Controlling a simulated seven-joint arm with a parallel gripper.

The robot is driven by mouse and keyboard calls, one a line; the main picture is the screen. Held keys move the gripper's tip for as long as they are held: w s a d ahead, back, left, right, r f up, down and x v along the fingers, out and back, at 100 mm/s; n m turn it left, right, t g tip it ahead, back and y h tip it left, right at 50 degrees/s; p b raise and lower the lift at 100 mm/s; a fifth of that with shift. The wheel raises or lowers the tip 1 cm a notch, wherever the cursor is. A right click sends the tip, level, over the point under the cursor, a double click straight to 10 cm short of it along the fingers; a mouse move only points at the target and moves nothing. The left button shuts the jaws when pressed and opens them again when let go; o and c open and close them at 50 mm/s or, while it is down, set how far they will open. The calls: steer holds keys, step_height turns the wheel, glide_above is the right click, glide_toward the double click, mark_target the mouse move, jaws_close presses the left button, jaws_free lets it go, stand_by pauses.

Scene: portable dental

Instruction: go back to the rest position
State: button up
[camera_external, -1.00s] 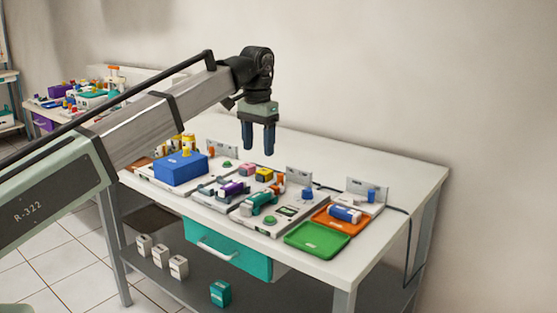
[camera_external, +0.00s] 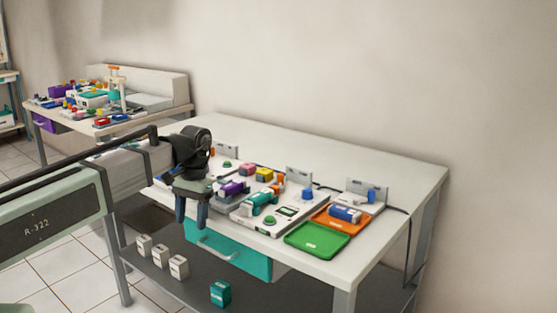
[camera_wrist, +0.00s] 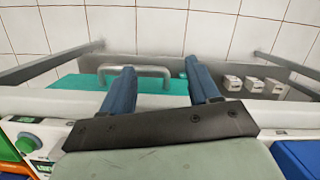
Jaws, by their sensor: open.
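My gripper (camera_external: 191,213) is open and empty. In the external view it points down at the front edge of the white table, left of the teal drawer (camera_external: 235,253). In the wrist view my gripper (camera_wrist: 157,88) shows two blue fingers apart with nothing between them. Beyond them are the drawer's grey handle (camera_wrist: 137,72) and teal front (camera_wrist: 85,84). My arm hides the left part of the table in the external view.
A green tray (camera_external: 317,240) and an orange tray (camera_external: 325,217) with a blue-and-white cylinder (camera_external: 345,213) lie at the table's right. Small white boxes (camera_external: 161,255) and a teal box (camera_external: 220,292) stand on the lower shelf. The blue box (camera_wrist: 300,158) shows at the wrist view's lower right.

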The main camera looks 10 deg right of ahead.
steer(key=s+a+f+n+g, duration=0.1)
steer(key=s+a+f+n, duration=0.15)
steer(key=a+f, duration=0.95)
steer(key=s+a+f+n+g, duration=0.1)
steer(key=s+a+f+g, duration=0.15)
steer(key=a+f, duration=1)
steer(key=s+a+f+n, duration=0.1)
steer(key=s+a+f, duration=0.6)
steer(key=s, duration=0.4)
steer(key=s+a+f+n+g+h, duration=0.1)
steer(key=s+a+f, duration=0.5)
steer(key=s, duration=0.5)
steer(key=shift+a+f+n+h, duration=0.3)
steer(key=shift+a+f+n, duration=0.1)
steer(key=shift+f, duration=0.15)
